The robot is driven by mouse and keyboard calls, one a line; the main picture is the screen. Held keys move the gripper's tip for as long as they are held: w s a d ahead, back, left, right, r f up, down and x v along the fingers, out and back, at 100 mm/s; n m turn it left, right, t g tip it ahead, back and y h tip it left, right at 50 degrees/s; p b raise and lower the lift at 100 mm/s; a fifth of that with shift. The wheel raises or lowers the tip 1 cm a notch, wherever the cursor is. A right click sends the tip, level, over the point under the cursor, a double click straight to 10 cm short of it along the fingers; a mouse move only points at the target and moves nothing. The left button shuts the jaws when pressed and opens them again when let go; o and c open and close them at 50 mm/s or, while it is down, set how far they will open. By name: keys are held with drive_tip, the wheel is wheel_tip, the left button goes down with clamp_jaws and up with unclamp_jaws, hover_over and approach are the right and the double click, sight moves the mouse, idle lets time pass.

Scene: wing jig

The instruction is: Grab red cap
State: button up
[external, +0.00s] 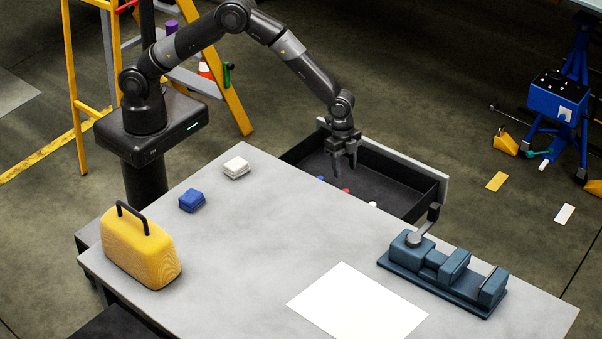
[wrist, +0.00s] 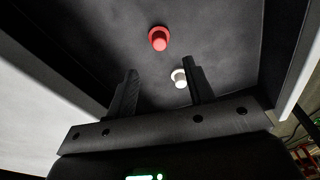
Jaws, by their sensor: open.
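The red cap (wrist: 158,39) lies on the dark floor of the open drawer (external: 400,178), beyond my fingertips in the wrist view. In the external view only a small red part of it (external: 346,190) shows past the table edge. My gripper (external: 344,165) points down over the drawer, open and empty. In the wrist view the two fingers (wrist: 160,76) stand apart, with the red cap ahead of the gap between them. A white cap (wrist: 179,77) lies near the right finger and also shows in the external view (external: 372,204).
A blue thing (external: 320,178) shows slightly in the drawer. The drawer walls surround my gripper. The grey table (external: 250,245) holds a blue block (external: 191,201), a white block (external: 237,168), a yellow case (external: 150,252), a white sheet (external: 357,303) and a blue vise (external: 445,270).

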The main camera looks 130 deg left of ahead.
sight(346, 190)
drive_tip(key=f, duration=0.9)
drive_tip(key=shift+w, duration=0.4)
drive_tip(key=shift+r, duration=0.1)
clamp_jaws()
